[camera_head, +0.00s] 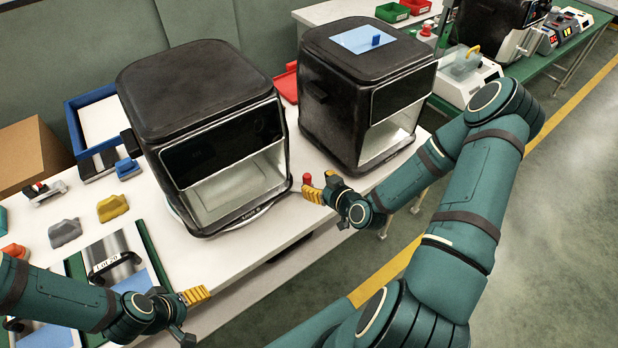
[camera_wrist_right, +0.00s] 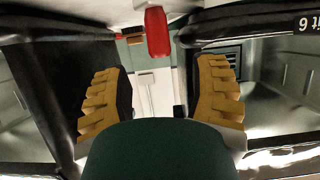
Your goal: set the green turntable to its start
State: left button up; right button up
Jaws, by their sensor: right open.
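I cannot clearly make out a green turntable in either view. A red knob (camera_head: 306,179) stands on the white table between two black fryers, and a red handle (camera_wrist_right: 157,31) shows ahead of my fingers in the right wrist view. My right gripper (camera_head: 321,185) is at the table's front edge, close beside the red knob. Its yellow fingers (camera_wrist_right: 160,92) are spread with nothing between them. My left gripper (camera_head: 188,312) is low at the left, by the table's front edge. One yellow fingertip shows clearly; its opening cannot be judged.
The left fryer (camera_head: 205,105) and right fryer (camera_head: 345,75) stand on either side of the knob. A blue tray (camera_head: 75,125), a grey block (camera_head: 65,232) and a yellow block (camera_head: 112,207) lie at the left. A green table (camera_head: 560,62) is at the back right.

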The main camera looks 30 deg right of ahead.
aim_at(309, 178)
jog(key=shift+x, duration=2.45)
grip_shut()
